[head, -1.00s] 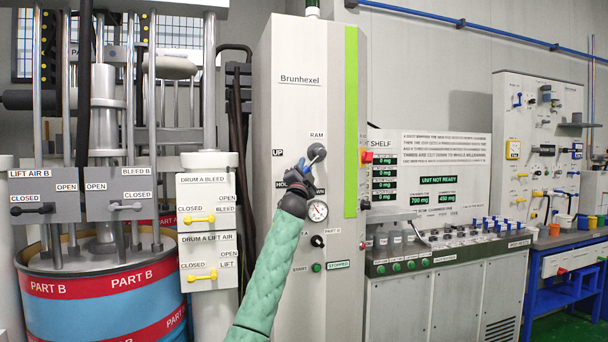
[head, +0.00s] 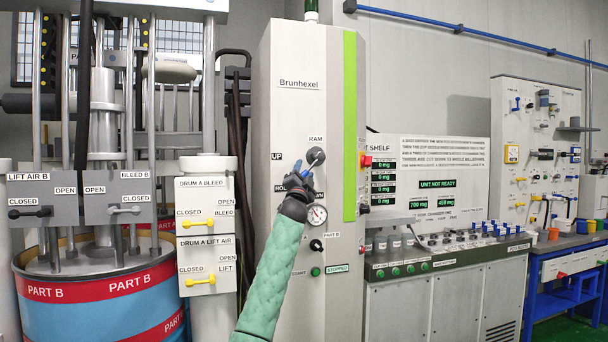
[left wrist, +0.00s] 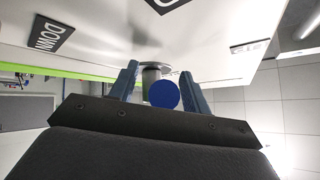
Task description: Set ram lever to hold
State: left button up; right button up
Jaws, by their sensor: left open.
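The ram lever (head: 316,157) is on the upper part of the tall Brunhexel cabinet, under the RAM label. Its silver arm slants down and left from a round grey hub. My left gripper (head: 306,172) is at the lever's lower end, coming from below. The UP label (head: 277,156) is clear; the HOLD label (head: 292,185) is partly hidden by my gripper. The DOWN label shows in the left wrist view (left wrist: 50,35). My right gripper is out of view.
A gauge (head: 317,216), a black selector (head: 316,245) and a green button (head: 316,271) sit below the lever, close to my left arm. A red switch (head: 366,161) sticks out at the cabinet's right side. Drum valves with yellow handles (head: 199,224) stand to the left.

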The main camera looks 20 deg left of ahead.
pick_arm(q)
jog(key=shift+s, duration=0.1)
jog(key=v, duration=0.7)
jog(key=shift+s+f+b, duration=0.25)
jog(key=shift+b, duration=0.15)
